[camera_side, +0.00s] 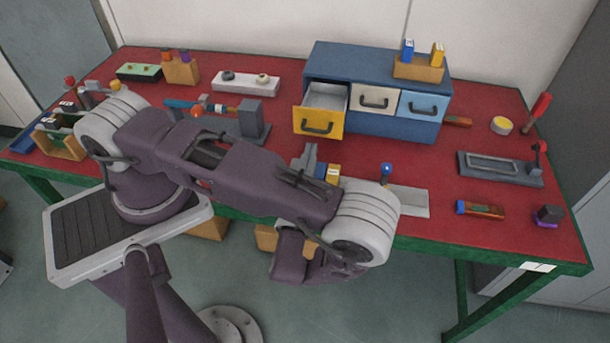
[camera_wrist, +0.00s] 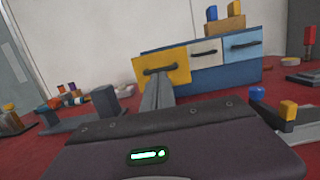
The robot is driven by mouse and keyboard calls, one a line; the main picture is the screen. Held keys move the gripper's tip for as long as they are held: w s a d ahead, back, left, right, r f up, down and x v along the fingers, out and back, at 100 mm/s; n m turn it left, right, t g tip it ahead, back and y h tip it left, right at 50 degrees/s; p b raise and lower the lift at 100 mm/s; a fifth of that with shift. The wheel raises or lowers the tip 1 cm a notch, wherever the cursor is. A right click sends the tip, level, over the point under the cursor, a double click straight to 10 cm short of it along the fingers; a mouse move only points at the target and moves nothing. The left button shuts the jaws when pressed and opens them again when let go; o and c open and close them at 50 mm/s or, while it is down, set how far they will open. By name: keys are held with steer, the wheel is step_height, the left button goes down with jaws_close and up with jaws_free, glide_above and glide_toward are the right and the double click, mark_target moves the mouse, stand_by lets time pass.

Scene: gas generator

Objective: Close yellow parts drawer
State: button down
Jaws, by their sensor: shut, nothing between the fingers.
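The yellow parts drawer (camera_side: 317,120) is pulled out of the left end of the blue cabinet (camera_side: 375,63), and its pale interior shows from above. Its yellow front has a dark handle. In the wrist view the yellow front (camera_wrist: 178,63) stands straight ahead, out in front of the cabinet. My gripper (camera_side: 309,152) is shut and empty, just in front of and below the drawer front in the side view. In the wrist view the closed fingers (camera_wrist: 157,90) point at the front, their tips just under the handle. I cannot tell whether they touch it.
Beside it, the white drawer (camera_side: 374,98) and light blue drawer (camera_side: 423,106) are shut. A wooden block with blue and yellow pieces (camera_side: 419,68) stands on the cabinet. A grey fixture (camera_side: 251,118) is left of the drawer. A blue-knobbed part (camera_side: 386,171) stands right of my gripper.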

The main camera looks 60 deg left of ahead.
mark_target(318, 122)
steer(key=shift+x, duration=1.6)
steer(key=x, duration=0.4)
steer(key=shift+w+a+f, duration=0.1)
steer(key=shift+w+f, duration=0.05)
steer(key=shift+f, duration=0.2)
